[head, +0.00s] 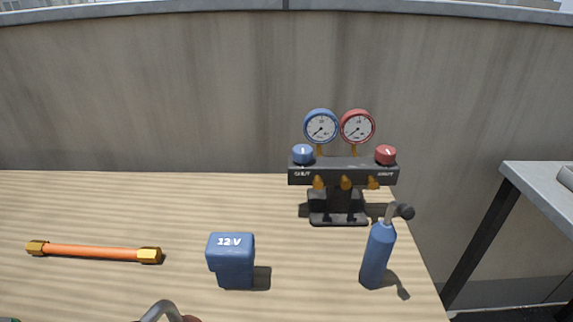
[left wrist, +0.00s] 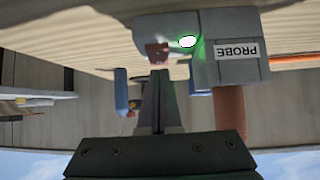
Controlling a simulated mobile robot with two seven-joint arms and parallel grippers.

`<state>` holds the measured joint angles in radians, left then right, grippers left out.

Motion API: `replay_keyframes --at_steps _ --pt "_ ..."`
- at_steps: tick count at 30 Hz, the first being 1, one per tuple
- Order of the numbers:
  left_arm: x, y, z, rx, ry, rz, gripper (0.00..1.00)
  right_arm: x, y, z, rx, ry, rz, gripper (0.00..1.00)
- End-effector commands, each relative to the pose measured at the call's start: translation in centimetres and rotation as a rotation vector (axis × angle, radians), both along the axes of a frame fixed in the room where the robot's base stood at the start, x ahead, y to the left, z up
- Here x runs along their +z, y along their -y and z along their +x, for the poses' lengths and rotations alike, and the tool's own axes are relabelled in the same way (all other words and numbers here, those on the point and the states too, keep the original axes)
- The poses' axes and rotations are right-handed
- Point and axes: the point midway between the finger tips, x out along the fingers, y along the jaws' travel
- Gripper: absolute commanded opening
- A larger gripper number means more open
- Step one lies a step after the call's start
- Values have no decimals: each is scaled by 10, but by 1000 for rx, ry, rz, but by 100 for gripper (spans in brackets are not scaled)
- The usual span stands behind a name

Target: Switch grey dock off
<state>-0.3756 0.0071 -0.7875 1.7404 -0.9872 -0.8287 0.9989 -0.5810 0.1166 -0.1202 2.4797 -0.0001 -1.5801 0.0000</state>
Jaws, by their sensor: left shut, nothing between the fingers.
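The grey dock (left wrist: 200,20) shows upside down in the left wrist view, with a label reading PROBE (left wrist: 238,53). A green light (left wrist: 187,41) on it is lit. A small reddish-brown part (left wrist: 157,53), perhaps its switch, lies just beyond my left fingertips. My left gripper (left wrist: 158,78) is shut and empty, pointing at that part; I cannot tell whether it touches. A brown upright piece (left wrist: 229,110) stands by the dock. In the head view only a grey curved piece (head: 160,307) shows at the bottom edge, and I cannot tell what it belongs to. My right gripper is in neither view.
On the wooden table (head: 120,210) are an orange rod with brass ends (head: 95,251), a blue 12 V battery (head: 232,262), a blue cylinder (head: 377,256) and a gauge manifold (head: 343,170). A grey side table (head: 540,180) stands at the right, a wall behind.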

Motion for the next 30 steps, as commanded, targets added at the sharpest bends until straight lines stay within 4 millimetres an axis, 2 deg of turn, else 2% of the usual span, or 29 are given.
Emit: replay_keyframes --at_steps 13,16,30 --pt "-6 0 1 0 1 0 0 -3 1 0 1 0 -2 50" --pt "-13 1 4 3 -5 -2 0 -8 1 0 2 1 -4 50" --pt "-9 1 10 1 -6 3 0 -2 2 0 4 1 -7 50"
